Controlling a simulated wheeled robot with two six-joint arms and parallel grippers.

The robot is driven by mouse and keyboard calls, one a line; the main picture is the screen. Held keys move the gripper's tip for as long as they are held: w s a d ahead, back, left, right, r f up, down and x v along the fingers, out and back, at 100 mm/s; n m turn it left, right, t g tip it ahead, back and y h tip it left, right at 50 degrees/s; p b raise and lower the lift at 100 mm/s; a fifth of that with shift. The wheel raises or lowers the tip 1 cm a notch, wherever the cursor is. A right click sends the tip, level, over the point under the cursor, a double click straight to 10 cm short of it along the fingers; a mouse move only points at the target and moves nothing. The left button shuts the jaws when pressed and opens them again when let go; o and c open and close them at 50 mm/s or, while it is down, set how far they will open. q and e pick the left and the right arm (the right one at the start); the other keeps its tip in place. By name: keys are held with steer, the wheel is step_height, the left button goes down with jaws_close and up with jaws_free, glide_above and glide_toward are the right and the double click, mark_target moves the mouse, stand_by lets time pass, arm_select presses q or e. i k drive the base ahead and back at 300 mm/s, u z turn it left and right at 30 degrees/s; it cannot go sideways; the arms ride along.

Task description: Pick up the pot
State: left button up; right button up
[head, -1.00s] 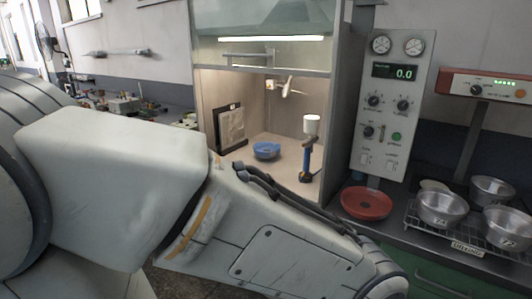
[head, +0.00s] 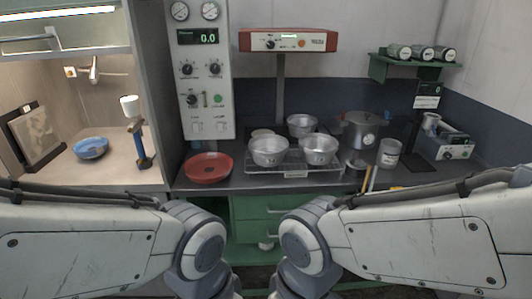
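A grey metal pot with a lid and side handles (head: 360,133) stands on the dark counter, right of the wire rack. Its front is partly behind smaller items. Several open metal pans stand on or near the rack: one at the front left (head: 268,151), one at the front right (head: 319,149) and one behind (head: 301,125). Both my arms cross the lower part of the head view and their joints meet near the bottom middle. Neither gripper is in view, so I cannot see whether they hold anything.
The wire rack (head: 294,174) sits at the counter's front edge. A red dish (head: 208,167) lies left of it. A metal can (head: 388,153) and a small cup (head: 357,163) stand near the pot. A control box (head: 449,147) is at right. A green shelf (head: 410,63) hangs above.

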mark_target(267, 151)
steer(key=z, duration=0.35)
steer(key=i, duration=1.2)
steer(key=u, duration=0.55)
steer(key=i, duration=0.55)
steer(key=u, duration=0.35)
